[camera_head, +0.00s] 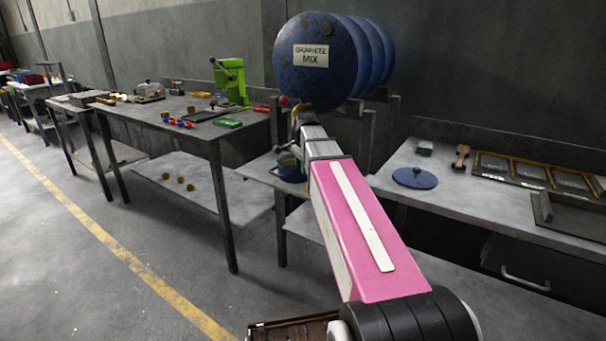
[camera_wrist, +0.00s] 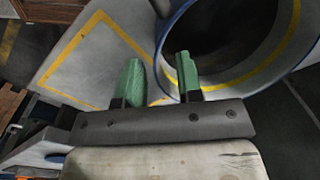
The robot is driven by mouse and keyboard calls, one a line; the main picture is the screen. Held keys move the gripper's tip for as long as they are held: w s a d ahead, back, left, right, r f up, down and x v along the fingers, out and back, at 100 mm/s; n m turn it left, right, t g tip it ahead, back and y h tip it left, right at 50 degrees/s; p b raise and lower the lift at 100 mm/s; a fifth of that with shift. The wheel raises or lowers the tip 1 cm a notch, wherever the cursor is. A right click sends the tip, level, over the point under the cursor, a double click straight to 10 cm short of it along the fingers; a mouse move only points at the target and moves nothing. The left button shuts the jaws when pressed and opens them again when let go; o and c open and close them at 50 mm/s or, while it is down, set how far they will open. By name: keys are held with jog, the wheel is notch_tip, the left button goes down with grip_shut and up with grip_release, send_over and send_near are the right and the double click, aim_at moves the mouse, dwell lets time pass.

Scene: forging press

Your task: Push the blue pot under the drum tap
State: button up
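The blue pot (camera_head: 293,173) stands on a small grey stand below the drum, partly hidden by my arm. In the wrist view the pot (camera_wrist: 290,64) is at the upper right, its round mouth dark inside with a yellow band. The blue drum (camera_head: 318,75), labelled graphite mix, hangs above, with a brass-coloured tap (camera_head: 301,108) low at its front. My gripper (camera_wrist: 159,68) has its green fingers apart with nothing between them. The right finger overlaps the pot's near-left rim in view; I cannot tell whether it touches.
A yellow square outline (camera_wrist: 65,52) marks the stand, left of the pot in the wrist view. A workbench (camera_head: 225,133) with tools and a green press (camera_head: 231,80) is at left. The right bench (camera_head: 465,195) holds a blue disc (camera_head: 415,178) and trays.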

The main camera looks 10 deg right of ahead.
notch_tip(320, 180, up, 7)
jog(key=shift+s+r, duration=0.2)
jog(key=shift+s, duration=0.05)
jog(key=shift+d, duration=0.1)
dwell(0.3)
